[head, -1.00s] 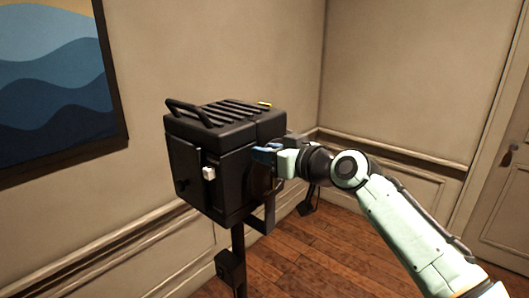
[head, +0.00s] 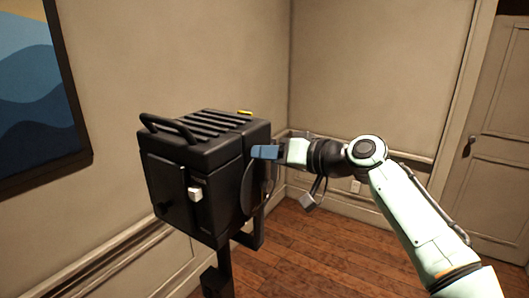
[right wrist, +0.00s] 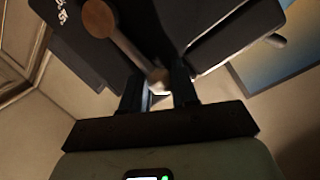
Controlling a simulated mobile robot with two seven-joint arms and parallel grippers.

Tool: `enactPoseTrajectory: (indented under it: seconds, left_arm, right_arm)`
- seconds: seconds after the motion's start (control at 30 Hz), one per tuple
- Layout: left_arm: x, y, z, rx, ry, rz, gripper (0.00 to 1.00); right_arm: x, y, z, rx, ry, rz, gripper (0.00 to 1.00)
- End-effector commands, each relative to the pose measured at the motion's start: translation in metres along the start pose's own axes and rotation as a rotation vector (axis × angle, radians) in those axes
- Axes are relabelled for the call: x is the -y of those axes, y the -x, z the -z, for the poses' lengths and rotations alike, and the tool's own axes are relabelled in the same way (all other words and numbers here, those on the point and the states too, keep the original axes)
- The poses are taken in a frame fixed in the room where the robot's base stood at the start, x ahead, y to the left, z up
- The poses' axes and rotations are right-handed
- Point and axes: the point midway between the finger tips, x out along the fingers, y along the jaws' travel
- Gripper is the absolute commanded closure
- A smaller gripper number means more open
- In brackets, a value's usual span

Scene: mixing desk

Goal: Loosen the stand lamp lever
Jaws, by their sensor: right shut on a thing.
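The stand lamp (head: 205,165) is a black box with a ribbed top and a handle, on a dark upright post (head: 217,278). My right gripper (head: 264,152) is at the lamp's right side, its blue fingers against that side. In the right wrist view, the lever (right wrist: 126,45) runs from a brownish round hub down to its end between the two dark fingers (right wrist: 158,90). My right gripper is shut on the lever there. In the head view I cannot make out the lever clearly beside the gripper. My left gripper is not in view.
A framed wave picture (head: 40,90) hangs on the left wall. A door (head: 500,150) is at the right. A small white block (head: 195,194) sits on the lamp's front. The wooden floor (head: 330,250) right of the stand is clear apart from my arm above it.

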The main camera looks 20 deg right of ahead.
Motion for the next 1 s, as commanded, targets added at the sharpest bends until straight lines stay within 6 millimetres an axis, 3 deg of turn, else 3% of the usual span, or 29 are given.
enactPoseTrajectory:
  seconds: [0.03,0.63,0.67,0.7,0.73,1.0]
  left_arm:
    - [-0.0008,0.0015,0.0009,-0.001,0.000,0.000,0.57]
    - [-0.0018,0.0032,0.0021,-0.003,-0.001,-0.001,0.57]
    - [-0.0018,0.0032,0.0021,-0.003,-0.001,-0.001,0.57]
    - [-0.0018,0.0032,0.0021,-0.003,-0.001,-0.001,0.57]
    - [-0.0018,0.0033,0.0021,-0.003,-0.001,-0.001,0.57]
    - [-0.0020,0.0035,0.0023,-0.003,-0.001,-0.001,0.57]
  right_arm:
    - [-0.0032,-0.0050,-0.0068,0.027,-0.022,0.004,1.00]
    - [-0.0058,-0.0053,-0.0070,0.036,-0.060,0.010,1.00]
    - [-0.0058,-0.0053,-0.0070,0.036,-0.060,0.010,0.64]
    - [-0.0058,-0.0051,-0.0067,0.034,-0.059,0.010,0.51]
    - [-0.0057,-0.0048,-0.0062,0.033,-0.058,0.010,0.47]
    - [-0.0039,-0.0021,-0.0029,0.023,-0.053,0.011,0.47]
